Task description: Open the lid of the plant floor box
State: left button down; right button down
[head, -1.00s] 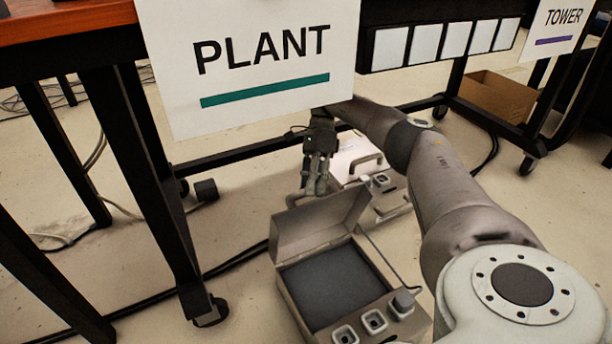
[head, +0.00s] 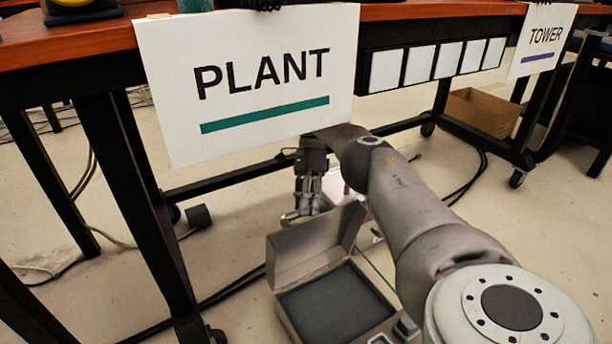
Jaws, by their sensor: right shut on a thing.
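The plant floor box (head: 335,305) is a grey case with a dark inner panel, on the floor below the table with the PLANT sign (head: 250,75). Its lid (head: 310,245) stands up, open, hinged along the far side. My right gripper (head: 299,213) is at the lid's top edge, shut on the lid; the exact contact is hard to see. My right arm covers part of the box's right side. My left gripper is out of view.
A second, pale case (head: 338,188) lies behind the lid, mostly hidden by my arm. Table legs (head: 140,210) and cables stand to the left. A cardboard box (head: 482,111) is under the table at the back right.

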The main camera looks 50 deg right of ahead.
jog(key=shift+s+f, duration=0.15)
jog(key=shift+f, duration=0.3)
jog(key=c, duration=1.4)
grip_release()
jog(key=shift+f, duration=0.2)
jog(key=shift+o, duration=0.4)
jog(key=shift+r, duration=0.2)
jog(key=shift+r, duration=5)
